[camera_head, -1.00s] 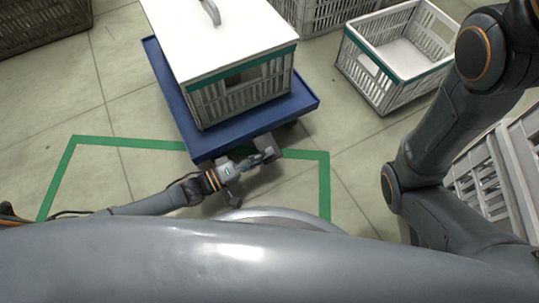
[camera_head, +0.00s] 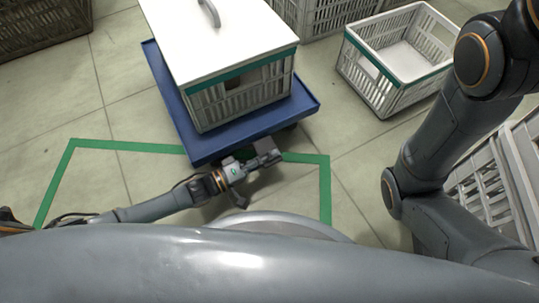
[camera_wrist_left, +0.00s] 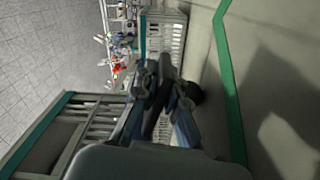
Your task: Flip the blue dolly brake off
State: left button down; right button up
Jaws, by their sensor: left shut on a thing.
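The blue dolly (camera_head: 179,115) stands on the floor with a lidded white crate on it. My left gripper (camera_head: 266,160) is at the dolly's near edge, low beside its near right part. A small grey block, apparently the brake pedal (camera_head: 262,149), sticks out there at the fingers. In the left wrist view the gripper (camera_wrist_left: 163,105) has its fingers close together around a dark piece, and a black wheel (camera_wrist_left: 192,92) shows just beyond. The fingers hide most of the brake, so its exact tilt cannot be told. My right gripper is out of view.
The lidded crate (camera_head: 240,92) covers most of the dolly. An open white crate (camera_head: 385,92) stands to the right, and another (camera_head: 490,185) lies behind my right arm. Green tape (camera_head: 325,190) marks the mostly clear floor near the dolly.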

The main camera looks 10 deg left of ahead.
pick_arm(q)
jog(key=shift+r, duration=0.1)
jog(key=r+n+p, duration=0.1)
jog(key=n+p, duration=0.1)
jog(key=shift+r+n+p, duration=0.3)
jog(key=shift+p, duration=0.1)
jog(key=shift+r+n+p, duration=0.3)
jog(key=shift+n+p, duration=0.1)
jog(key=shift+n, duration=0.35)
jog(key=shift+r+n+p, duration=0.3)
jog(key=shift+n+p, duration=0.1)
jog(key=shift+n, duration=0.35)
jog(key=c, duration=1.4)
grip_release()
jog(key=v, duration=1.2)
